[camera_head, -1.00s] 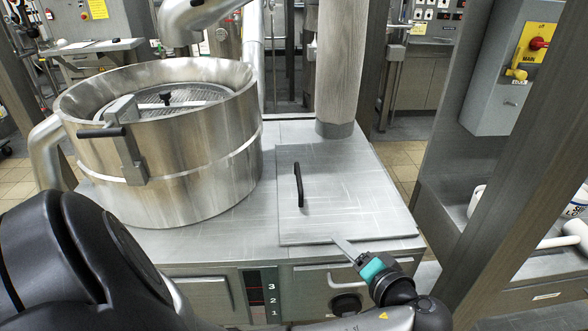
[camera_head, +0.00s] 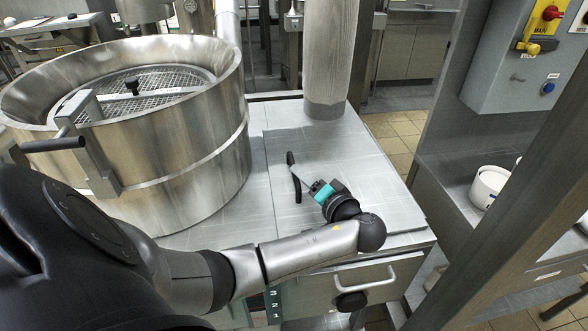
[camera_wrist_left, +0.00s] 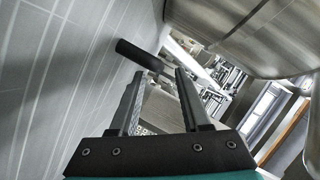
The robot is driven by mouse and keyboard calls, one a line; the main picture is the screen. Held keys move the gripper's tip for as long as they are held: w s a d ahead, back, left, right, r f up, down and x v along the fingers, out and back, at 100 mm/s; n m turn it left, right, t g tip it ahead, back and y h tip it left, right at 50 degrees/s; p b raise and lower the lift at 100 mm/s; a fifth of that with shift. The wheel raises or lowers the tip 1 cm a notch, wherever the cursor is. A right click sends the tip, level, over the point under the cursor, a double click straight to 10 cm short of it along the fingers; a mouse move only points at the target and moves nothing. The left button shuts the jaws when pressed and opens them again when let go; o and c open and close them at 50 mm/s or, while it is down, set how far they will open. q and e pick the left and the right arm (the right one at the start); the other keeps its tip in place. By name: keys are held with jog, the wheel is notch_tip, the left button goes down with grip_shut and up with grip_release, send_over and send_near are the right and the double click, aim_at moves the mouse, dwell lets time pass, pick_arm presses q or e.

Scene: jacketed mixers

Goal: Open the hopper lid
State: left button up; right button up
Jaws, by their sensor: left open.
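The hopper lid (camera_head: 355,173) is a flat square grey metal plate lying closed on the steel top, right of the big round vessel. Its black bar handle (camera_head: 297,190) stands on the plate's left part. My left gripper (camera_head: 301,173), with a teal body, is open at this handle, its fingers pointing up-left. In the left wrist view, the handle (camera_wrist_left: 139,54) lies just beyond the tips of the open fingers (camera_wrist_left: 159,73). I cannot tell whether they touch it. The fingers partly hide the handle in the head view. My right gripper is not in view.
A round steel vessel (camera_head: 185,147) with a mesh cover stands close on the left. A vertical pipe (camera_head: 327,55) rises behind the lid. A drawer handle (camera_head: 352,285) is on the front below. A grey post (camera_head: 520,185) and switch box (camera_head: 512,85) are at the right.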

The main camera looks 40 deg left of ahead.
pick_arm(q)
jog(key=x, duration=0.5)
jog(key=shift+a, duration=0.1)
grip_shut()
dwell(1.3)
